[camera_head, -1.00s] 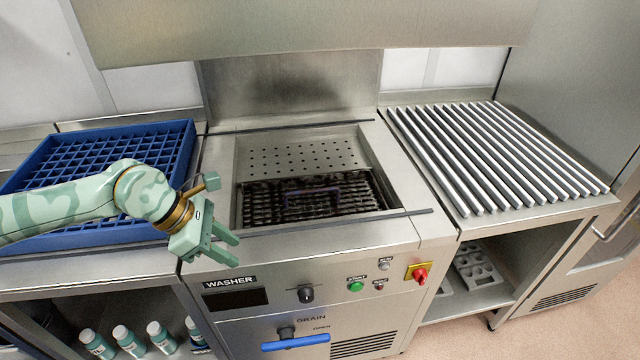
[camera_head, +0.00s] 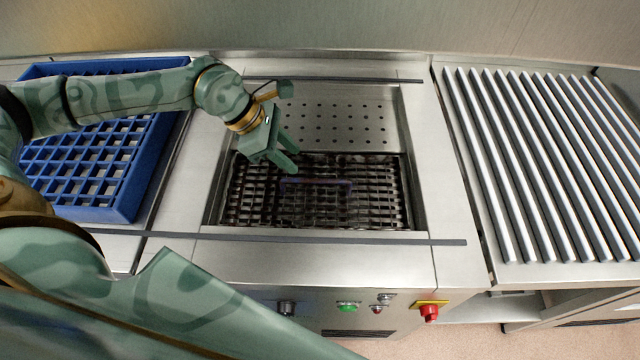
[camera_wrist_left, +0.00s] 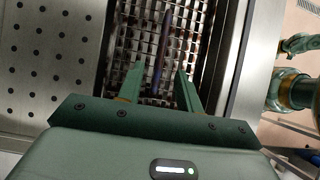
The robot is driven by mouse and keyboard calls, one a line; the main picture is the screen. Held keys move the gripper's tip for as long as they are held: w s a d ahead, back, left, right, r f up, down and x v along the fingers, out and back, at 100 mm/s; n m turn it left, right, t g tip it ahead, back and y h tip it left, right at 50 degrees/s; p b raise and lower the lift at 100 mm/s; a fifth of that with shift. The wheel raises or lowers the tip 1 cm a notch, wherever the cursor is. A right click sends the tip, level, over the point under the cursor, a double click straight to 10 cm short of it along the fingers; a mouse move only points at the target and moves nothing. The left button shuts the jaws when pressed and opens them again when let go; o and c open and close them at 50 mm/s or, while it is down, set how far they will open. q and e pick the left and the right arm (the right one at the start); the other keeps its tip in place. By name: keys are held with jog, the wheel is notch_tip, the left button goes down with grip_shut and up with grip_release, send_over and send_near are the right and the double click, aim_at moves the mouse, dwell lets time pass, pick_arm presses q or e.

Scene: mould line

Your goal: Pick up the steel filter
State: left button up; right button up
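The steel filter (camera_head: 375,205) is a dark metal grid lying low in the front of the washer's basin. A thin, dark, bluish handle bar (camera_head: 325,183) stands over its middle. My left gripper (camera_head: 293,158) is open and empty above the filter, near the left end of the handle. In the left wrist view, the two fingers (camera_wrist_left: 160,85) stand apart, and the handle bar (camera_wrist_left: 161,52) runs lengthwise in line with the gap between them. The grid (camera_wrist_left: 198,35) fills the area behind. I cannot see contact with the handle.
The basin has a perforated steel shelf (camera_head: 345,125) behind the filter and steel rims around it. A blue crate (camera_head: 125,212) stands on the left. A rack of steel rollers (camera_head: 545,165) is on the right. A red knob (camera_head: 429,313) is on the washer's front.

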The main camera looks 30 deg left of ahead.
aim_at(313, 180)
pick_arm(q)
jog(key=x, duration=0.6)
jog(key=shift+f+b, duration=0.1)
jog(key=shift+b, duration=0.3)
jog(key=shift+w+d+f, duration=0.15)
jog(key=shift+d+f, duration=0.1)
jog(key=shift+f, duration=0.2)
jog(key=b+x, duration=0.1)
jog(key=x, duration=0.4)
jog(key=shift+f, duration=0.15)
grip_shut()
